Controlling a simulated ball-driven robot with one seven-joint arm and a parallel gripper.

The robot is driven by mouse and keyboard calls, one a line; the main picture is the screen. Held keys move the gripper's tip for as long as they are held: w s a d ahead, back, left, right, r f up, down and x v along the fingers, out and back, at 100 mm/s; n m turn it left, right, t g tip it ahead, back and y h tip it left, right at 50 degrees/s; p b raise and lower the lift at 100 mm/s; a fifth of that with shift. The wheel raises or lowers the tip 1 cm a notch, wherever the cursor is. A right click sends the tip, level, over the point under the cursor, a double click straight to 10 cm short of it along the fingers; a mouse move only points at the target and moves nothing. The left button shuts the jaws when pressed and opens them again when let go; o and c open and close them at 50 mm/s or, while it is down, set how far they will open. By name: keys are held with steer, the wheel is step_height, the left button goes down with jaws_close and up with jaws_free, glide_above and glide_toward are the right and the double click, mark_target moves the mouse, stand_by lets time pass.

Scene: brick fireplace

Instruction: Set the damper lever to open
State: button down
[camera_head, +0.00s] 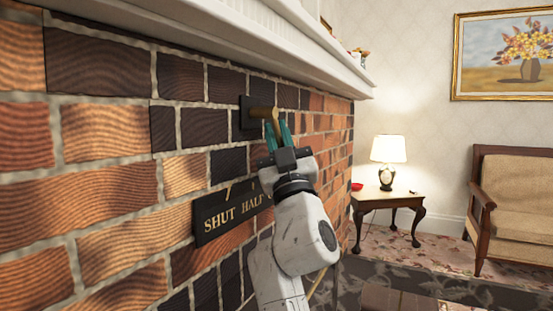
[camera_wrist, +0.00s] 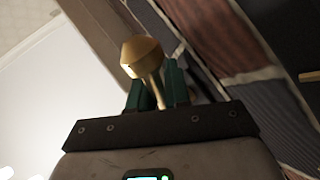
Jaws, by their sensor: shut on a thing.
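The damper lever is a brass rod with a knob (camera_head: 275,116), coming out from a dark square plate (camera_head: 246,118) on the brick wall under the mantel. My gripper (camera_head: 279,132) is at the lever with its teal fingers shut on it. In the wrist view the brass lever (camera_wrist: 143,58) rises between the teal fingers, its faceted knob beyond the tips. A dark sign (camera_head: 225,212) below the plate reads SHUT and HALF. Its right end is hidden behind my arm. Where the lever points against the sign's marks I cannot tell.
The white mantel (camera_head: 250,40) overhangs the wall close above my gripper. A side table (camera_head: 388,198) with a lit lamp (camera_head: 387,155) and a wooden armchair (camera_head: 515,210) stand farther back at right. Open floor with a patterned rug (camera_head: 440,262) lies to the right.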

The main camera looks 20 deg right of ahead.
steer(key=shift+d+n+y+b, duration=0.1)
steer(key=shift+n+y+b, duration=0.5)
steer(key=shift+y, duration=0.1)
steer(key=shift+w, duration=0.1)
steer(key=c, duration=1.4)
jaws_free()
steer(key=shift+c, duration=0.2)
steer(key=v, duration=1)
steer(key=shift+f, duration=0.45)
